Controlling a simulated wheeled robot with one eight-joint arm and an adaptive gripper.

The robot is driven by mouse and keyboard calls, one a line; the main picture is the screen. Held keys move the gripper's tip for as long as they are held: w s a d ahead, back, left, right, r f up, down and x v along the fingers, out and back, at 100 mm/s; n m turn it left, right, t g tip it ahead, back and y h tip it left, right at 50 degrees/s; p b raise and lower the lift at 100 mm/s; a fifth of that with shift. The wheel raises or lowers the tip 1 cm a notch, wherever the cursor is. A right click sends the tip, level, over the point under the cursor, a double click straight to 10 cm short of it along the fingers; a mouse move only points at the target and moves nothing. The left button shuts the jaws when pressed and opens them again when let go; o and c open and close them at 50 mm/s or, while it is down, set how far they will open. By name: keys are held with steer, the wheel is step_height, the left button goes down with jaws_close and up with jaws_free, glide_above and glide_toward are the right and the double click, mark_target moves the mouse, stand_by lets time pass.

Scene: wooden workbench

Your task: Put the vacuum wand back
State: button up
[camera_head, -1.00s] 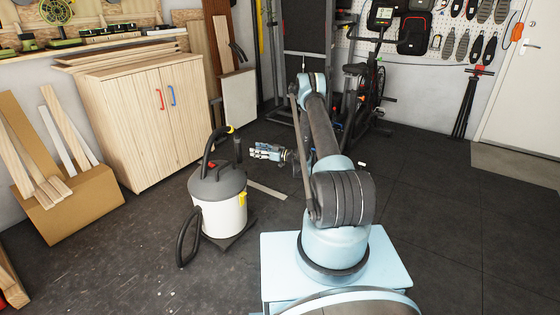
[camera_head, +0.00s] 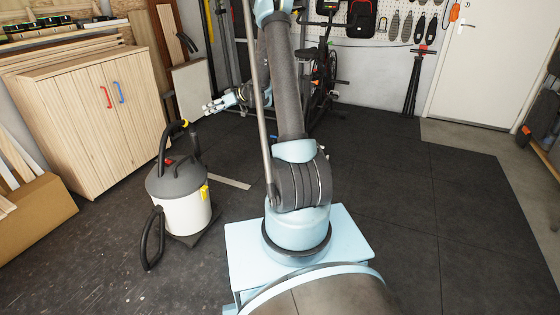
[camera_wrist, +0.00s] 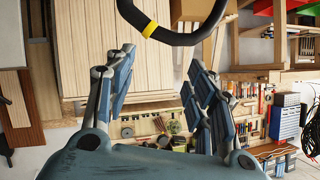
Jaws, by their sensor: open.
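The vacuum (camera_head: 184,214) stands on the dark floor left of my base, with a white drum and a grey lid. Its black hose (camera_head: 163,150) arches over the lid to a yellow band and a short dark wand end (camera_head: 194,146) at the right. In the wrist view the black hose (camera_wrist: 188,38) with its yellow band curves across the top, beyond the fingers. My gripper (camera_head: 212,106) is open and empty, above and right of the wand end in the head view. Its two fingers also show spread apart in the wrist view (camera_wrist: 160,78). No contact with the hose shows.
A wooden cabinet (camera_head: 85,120) stands behind the vacuum at left, beside a cardboard box (camera_head: 38,215) of boards. An exercise bike (camera_head: 322,70) stands at the back. The floor (camera_head: 430,220) at right is clear.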

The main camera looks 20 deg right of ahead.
steer(key=s+d+r+m+g+h, duration=0.1)
steer(key=s+d+r+m+h, duration=0.2)
steer(key=s, duration=0.6)
steer(key=s+d+r+h, duration=0.15)
steer(key=s+r, duration=0.25)
steer(key=s, duration=0.5)
steer(key=s+d+r+m+g+h, duration=0.1)
steer(key=s+d+r+m, duration=0.2)
steer(key=s, duration=0.7)
steer(key=s+d+f+m+h, duration=0.1)
steer(key=s+d+f+h, duration=0.2)
steer(key=s, duration=1)
steer(key=s+d+f+m+g+h, duration=0.1)
steer(key=s+d+f+m+h, duration=0.1)
steer(key=s+d, duration=0.6)
steer(key=s+f+h, duration=0.1)
steer(key=s+f, duration=0.1)
steer(key=s, duration=0.3)
steer(key=shift+s+d+f+m, duration=0.2)
steer(key=shift+d+f+m, duration=0.1)
steer(key=shift+d, duration=0.1)
steer(key=shift+w+f, duration=0.15)
steer(key=shift+w, duration=0.3)
